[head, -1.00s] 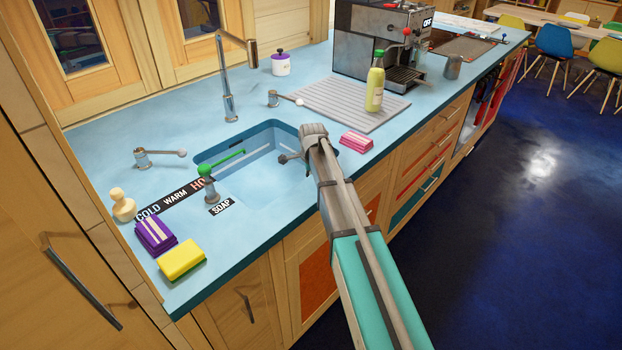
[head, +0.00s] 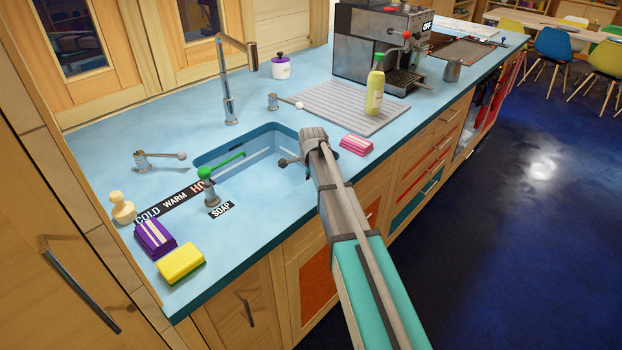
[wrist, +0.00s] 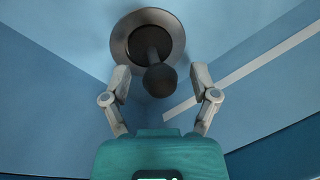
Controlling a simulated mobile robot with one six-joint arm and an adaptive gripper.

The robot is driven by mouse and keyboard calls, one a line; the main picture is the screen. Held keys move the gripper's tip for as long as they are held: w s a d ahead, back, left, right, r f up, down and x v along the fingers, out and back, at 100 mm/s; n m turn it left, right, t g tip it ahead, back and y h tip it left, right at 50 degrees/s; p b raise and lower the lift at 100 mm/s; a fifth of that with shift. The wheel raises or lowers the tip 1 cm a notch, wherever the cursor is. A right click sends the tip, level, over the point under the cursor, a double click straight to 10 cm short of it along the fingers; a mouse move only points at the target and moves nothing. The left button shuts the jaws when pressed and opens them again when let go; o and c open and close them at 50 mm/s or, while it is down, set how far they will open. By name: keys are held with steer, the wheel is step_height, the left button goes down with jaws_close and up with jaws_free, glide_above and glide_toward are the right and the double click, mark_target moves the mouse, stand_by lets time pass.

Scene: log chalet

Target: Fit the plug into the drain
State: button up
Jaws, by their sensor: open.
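In the wrist view the drain is a grey metal ring (wrist: 119,40) on the blue sink floor. The dark plug (wrist: 160,80), with a stem and a round knob, stands at the middle of the ring. I cannot tell how deep it sits. My gripper (wrist: 160,77) is open, with one finger on each side of the knob. Visible gaps separate both fingers from the knob. In the head view my arm reaches over the front right of the sink (head: 262,140) and hides the drain.
A green-handled soap tap (head: 208,186) stands at the sink's front left, and a tall faucet (head: 228,90) behind it. A yellow bottle (head: 375,92) stands on the ribbed drainboard (head: 330,100).

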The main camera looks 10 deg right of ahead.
steer(key=shift+r, duration=0.1)
step_height(320, 180, up, 12)
steer(key=s+p, duration=0.2)
steer(key=p, duration=1)
steer(key=shift+s, duration=0.2)
stand_by(0.7)
